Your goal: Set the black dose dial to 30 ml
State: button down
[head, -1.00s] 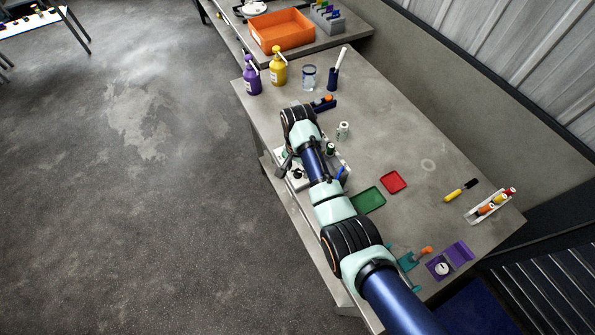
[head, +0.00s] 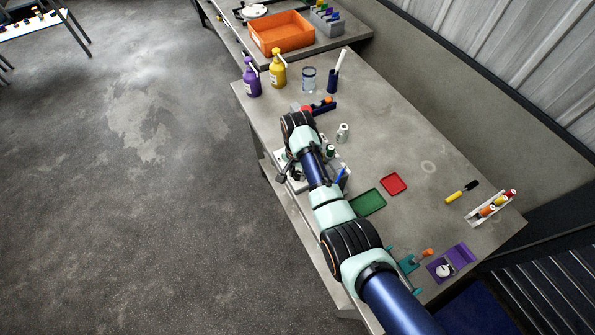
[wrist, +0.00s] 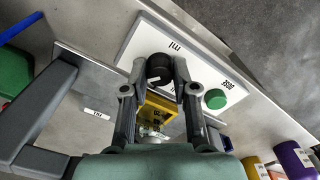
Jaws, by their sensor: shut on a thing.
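The black dose dial (wrist: 157,66) shows in the wrist view on a white panel (wrist: 141,40) with small printed labels. My gripper (wrist: 160,74) has one finger on each side of the dial and is shut on it. The dial's pointer and most scale marks are hidden or too small to read. A round green button (wrist: 215,99) sits on the same panel, to the right of the dial. In the head view my arm covers the dial and most of the device.
In the wrist view a yellow part (wrist: 157,105) shows between my fingers and a grey bar (wrist: 32,122) lies at left. In the head view, a small white bottle (head: 342,133) and a green tray (head: 369,202) stand close by on the bench (head: 395,135).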

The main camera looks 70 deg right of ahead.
jog(key=shift+r, duration=0.15)
jog(key=n+p, duration=0.3)
jog(key=shift+n, duration=0.4)
jog(key=n+p, duration=0.2)
jog(key=n, duration=0.3)
jog(key=shift+n, duration=0.3)
jog(key=c, duration=0.9)
grip_release()
